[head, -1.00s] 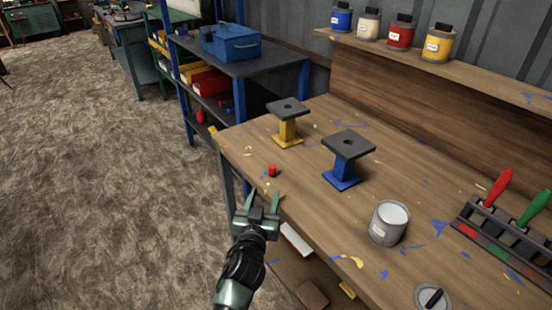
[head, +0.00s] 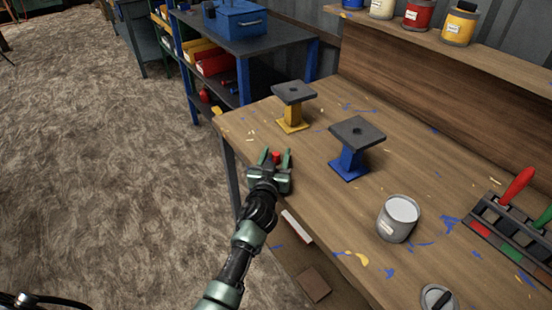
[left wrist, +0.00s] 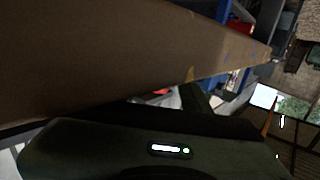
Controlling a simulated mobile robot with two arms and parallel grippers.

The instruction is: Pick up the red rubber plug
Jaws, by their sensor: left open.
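The small red rubber plug (head: 276,155) is on the wooden workbench (head: 300,170), near its left edge. My left gripper (head: 276,158) is open, with one finger on each side of the plug in the head view. The palm hides the plug's lower part, and I cannot tell whether the fingers touch it. In the left wrist view, a small red patch (left wrist: 162,91), perhaps the plug, shows just beyond the gripper body. My right gripper is not in view.
A yellow stand (head: 293,115) and a blue stand (head: 350,160) with dark square tops stand beyond the plug. A grey can (head: 398,220) and a tool rack (head: 495,228) are further right. A blue toolbox (head: 235,20) sits on the shelf unit behind.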

